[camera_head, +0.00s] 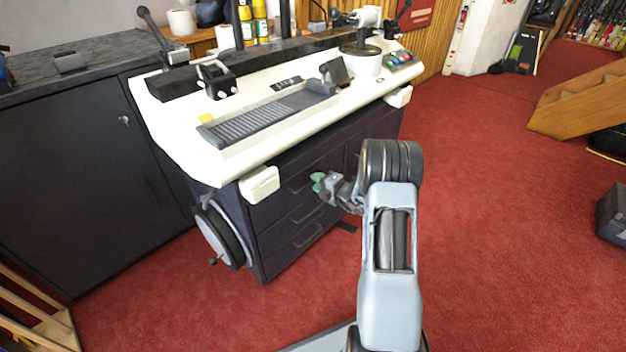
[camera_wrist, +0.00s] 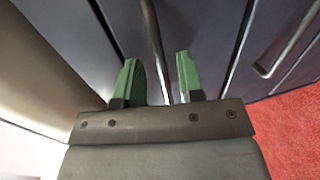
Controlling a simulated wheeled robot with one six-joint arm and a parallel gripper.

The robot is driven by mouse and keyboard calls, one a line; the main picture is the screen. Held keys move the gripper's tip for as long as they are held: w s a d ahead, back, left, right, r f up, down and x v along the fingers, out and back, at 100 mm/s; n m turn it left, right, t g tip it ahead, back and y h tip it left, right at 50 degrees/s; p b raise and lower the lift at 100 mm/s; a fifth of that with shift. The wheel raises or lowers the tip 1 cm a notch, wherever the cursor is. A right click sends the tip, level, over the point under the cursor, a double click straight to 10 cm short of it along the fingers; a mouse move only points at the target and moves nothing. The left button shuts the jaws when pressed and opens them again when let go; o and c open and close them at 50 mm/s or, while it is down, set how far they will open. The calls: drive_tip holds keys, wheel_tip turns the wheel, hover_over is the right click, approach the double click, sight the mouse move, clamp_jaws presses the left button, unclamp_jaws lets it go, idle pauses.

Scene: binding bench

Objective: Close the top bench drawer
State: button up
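The bench's top drawer (camera_head: 272,209) is a dark front just under the pale worktop, above more dark drawers. I cannot tell whether it stands slightly out or flush. My gripper (camera_head: 318,183) is at this drawer front, near its handle. In the wrist view my gripper's two green fingers (camera_wrist: 160,78) are apart. A thin metal bar, seemingly the top drawer handle (camera_wrist: 150,25), runs between them in the picture; contact cannot be told. The arm hides the right part of the drawers in the head view.
The white worktop (camera_head: 180,135) overhangs the drawers, with a pale block (camera_head: 260,184) at its front corner. A lower drawer handle (camera_wrist: 285,50) shows at right in the wrist view. A round wheel (camera_head: 222,238) is on the bench's left side. Red carpet (camera_head: 490,200) is clear at right.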

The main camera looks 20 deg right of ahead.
drive_tip(key=p+v, duration=0.3)
drive_tip(key=v, duration=0.8)
drive_tip(key=shift+s+r, duration=0.1)
drive_tip(key=shift+r, duration=0.05)
drive_tip(key=s+a+r+n+g+y+p, duration=0.1)
drive_tip(key=s+a+r+n+g+p, duration=0.4)
drive_tip(key=r+n, duration=0.4)
drive_tip(key=s+a+r+n+g+y+p, duration=0.1)
drive_tip(key=s+a+r+n+g+p, duration=0.1)
drive_tip(key=a+r+n+p, duration=0.65)
drive_tip(key=s+a+r+n+g+p, duration=0.4)
drive_tip(key=a+r+n, duration=0.1)
drive_tip(key=r+n, duration=0.55)
drive_tip(key=s+r+n+h+p, duration=0.4)
drive_tip(key=r+n+p, duration=0.2)
drive_tip(key=r+n, duration=0.3)
drive_tip(key=s+d+r+n+h+p, duration=0.1)
drive_tip(key=s+r+n+h+p, duration=0.3)
drive_tip(key=r+n+p, duration=0.3)
wheel_tip(320, 180, up, 3)
drive_tip(key=s+n, duration=0.1)
drive_tip(key=n, duration=0.4)
drive_tip(key=shift+s+h, duration=0.3)
drive_tip(key=shift+d, duration=0.2)
